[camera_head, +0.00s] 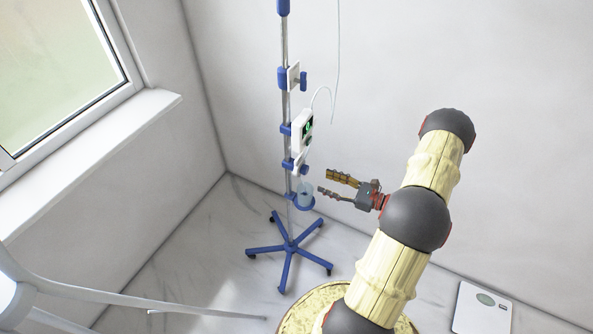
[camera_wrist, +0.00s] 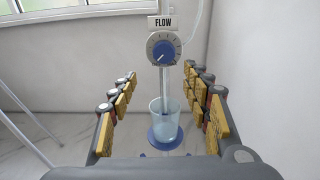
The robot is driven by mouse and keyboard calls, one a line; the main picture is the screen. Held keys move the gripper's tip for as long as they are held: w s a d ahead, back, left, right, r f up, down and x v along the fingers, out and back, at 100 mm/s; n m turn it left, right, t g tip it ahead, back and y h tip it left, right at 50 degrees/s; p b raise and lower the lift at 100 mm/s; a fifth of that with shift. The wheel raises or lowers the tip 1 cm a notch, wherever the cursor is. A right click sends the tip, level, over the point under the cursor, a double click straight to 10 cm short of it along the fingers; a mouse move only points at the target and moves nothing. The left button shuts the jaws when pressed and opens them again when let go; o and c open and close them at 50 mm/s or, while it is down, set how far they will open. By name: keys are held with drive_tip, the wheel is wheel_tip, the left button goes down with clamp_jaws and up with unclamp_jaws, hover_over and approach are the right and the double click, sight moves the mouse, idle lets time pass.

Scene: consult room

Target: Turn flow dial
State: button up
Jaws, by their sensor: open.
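The flow dial (camera_wrist: 164,48) is a round grey-white dial with a blue knob and tick marks, under a plate labelled FLOW (camera_wrist: 163,22). It faces me high in the middle of the wrist view. In the head view, what looks like the same dial (camera_head: 305,169) sits low on the pole, edge-on, under the screened pump. My gripper (camera_head: 325,183) is open and empty, to the right of the pole. Its fingers (camera_wrist: 160,80) spread left and right in the wrist view, with the dial ahead, above and between the tips, not touched.
A clear cup (camera_wrist: 164,122) stands on a blue holder (camera_wrist: 165,138) below the dial. The pole (camera_head: 292,220) rises from a wheeled blue base (camera_head: 290,247). A pump (camera_head: 303,130) and another bracket (camera_head: 293,76) sit higher. A scale (camera_head: 483,308) lies on the floor at right.

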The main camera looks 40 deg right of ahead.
sight(307, 170)
drive_tip(key=shift+t, duration=0.3)
drive_tip(key=x, duration=0.2)
drive_tip(key=b+x, duration=0.1)
drive_tip(key=x, duration=0.2)
drive_tip(key=r+x, duration=0.1)
drive_tip(key=x, duration=0.1)
drive_tip(key=shift+w+d+b, duration=0.2)
drive_tip(key=shift+w+b, duration=0.15)
drive_tip(key=shift+w, duration=0.15)
drive_tip(key=shift+c, duration=0.9)
drive_tip(key=c, duration=1)
